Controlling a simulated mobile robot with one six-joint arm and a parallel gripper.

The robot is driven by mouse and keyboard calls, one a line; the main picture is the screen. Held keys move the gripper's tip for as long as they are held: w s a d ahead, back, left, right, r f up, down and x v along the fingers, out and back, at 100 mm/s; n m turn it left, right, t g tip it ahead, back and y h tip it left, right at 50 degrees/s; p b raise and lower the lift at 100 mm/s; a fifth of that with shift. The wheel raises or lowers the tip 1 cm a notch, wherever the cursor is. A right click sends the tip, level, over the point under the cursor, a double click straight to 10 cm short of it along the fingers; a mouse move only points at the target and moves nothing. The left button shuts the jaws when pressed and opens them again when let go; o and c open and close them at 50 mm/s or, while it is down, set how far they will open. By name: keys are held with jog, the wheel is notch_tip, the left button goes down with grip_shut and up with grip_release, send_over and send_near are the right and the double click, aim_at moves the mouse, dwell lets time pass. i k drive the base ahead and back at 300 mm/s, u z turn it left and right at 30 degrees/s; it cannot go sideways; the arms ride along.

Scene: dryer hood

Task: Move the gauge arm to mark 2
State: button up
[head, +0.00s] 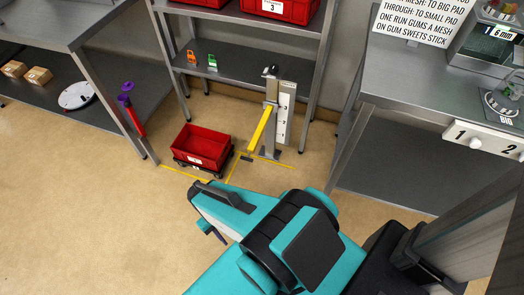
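The gauge stands on the floor in front of the back shelf: a grey post with a pale scale plate (284,120) on its right side. The plate carries small dark marks, too small to read surely. The yellow gauge arm (261,130) meets the post near the upper part of the plate and reaches out toward me and down-left in the picture. Which mark it stands at I cannot tell. My teal arm reaches in from the bottom. My gripper (207,230) seems to be at its left end, apart from the gauge; its fingers are not clear.
A red crate (202,144) on a dark dolly stands left of the gauge, by yellow floor lines. A red-handled tool with a purple head (130,106) leans at the left bench. The right bench (400,75) flanks the gauge. Open floor (90,210) lies at front left.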

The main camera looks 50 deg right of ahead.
aim_at(270, 107)
jog(key=u, duration=0.65)
jog(key=k, duration=0.1)
jog(key=z, duration=1.8)
jog(key=k, duration=0.95)
jog(key=u, duration=0.1)
jog(key=i, duration=0.9)
